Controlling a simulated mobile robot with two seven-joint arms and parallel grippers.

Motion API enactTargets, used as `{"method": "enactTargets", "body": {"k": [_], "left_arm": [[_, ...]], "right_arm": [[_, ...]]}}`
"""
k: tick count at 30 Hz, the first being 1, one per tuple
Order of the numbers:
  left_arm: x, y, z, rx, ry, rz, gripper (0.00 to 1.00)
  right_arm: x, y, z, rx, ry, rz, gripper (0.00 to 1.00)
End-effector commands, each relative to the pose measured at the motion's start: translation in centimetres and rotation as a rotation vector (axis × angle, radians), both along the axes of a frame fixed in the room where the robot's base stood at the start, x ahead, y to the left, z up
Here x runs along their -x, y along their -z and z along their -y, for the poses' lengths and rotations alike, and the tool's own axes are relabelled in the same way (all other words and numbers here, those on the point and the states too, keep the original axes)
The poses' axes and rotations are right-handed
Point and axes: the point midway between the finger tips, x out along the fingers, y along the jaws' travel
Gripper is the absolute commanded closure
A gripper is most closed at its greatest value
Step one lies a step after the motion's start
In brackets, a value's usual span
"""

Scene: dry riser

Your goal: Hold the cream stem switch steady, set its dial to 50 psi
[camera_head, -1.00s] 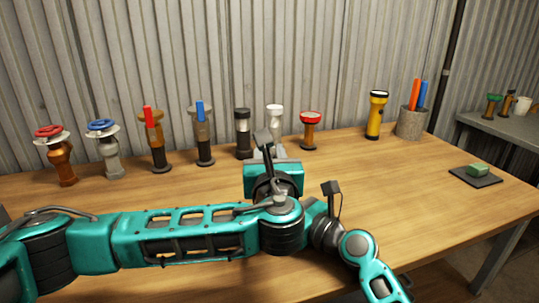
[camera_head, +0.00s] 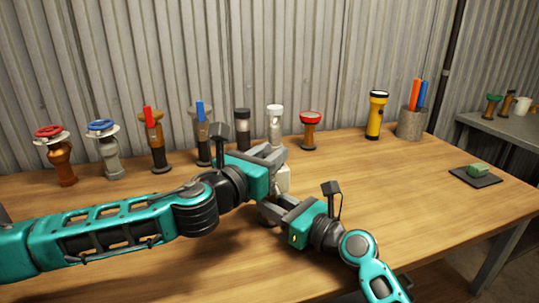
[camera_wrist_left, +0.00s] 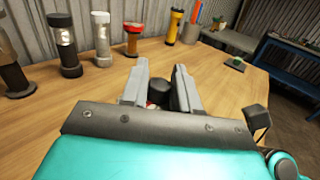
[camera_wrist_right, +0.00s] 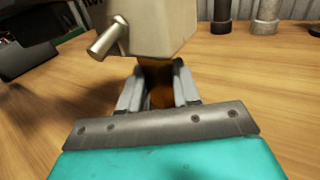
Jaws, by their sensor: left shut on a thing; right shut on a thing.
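The cream stem switch (camera_head: 284,180) is held above the table between my two grippers. In the right wrist view its cream box (camera_wrist_right: 165,32) has a metal stub on the left and a brown stem (camera_wrist_right: 158,88) below. My right gripper (camera_head: 274,206) is shut on that stem. My left gripper (camera_head: 273,154) is at the top of the switch. In the left wrist view its fingers are closed on a dark round knob (camera_wrist_left: 160,93), apparently the dial. The dial's scale and setting are hidden.
Behind stand several valves and fittings, including a white-topped one (camera_head: 275,125) and a red-topped one (camera_head: 310,130). A yellow flashlight (camera_head: 376,115), a pen cup (camera_head: 411,122) and a dark pad with a green block (camera_head: 478,169) are at right. The table's right middle is clear.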

Motion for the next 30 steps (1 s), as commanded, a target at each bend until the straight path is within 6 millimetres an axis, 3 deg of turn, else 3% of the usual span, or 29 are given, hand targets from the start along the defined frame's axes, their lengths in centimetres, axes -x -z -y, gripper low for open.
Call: {"method": "enactTargets", "body": {"k": [15, 30], "left_arm": [[-0.18, -0.08, -0.10, 0.001, 0.375, 0.003, 1.00], [-0.07, -0.06, -0.06, 0.000, 0.472, 0.000, 1.00]], "right_arm": [[0.10, 0.09, -0.12, 0.001, -0.004, -0.001, 1.00], [0.12, 0.11, -0.16, 0.002, -0.005, -0.002, 1.00]]}}
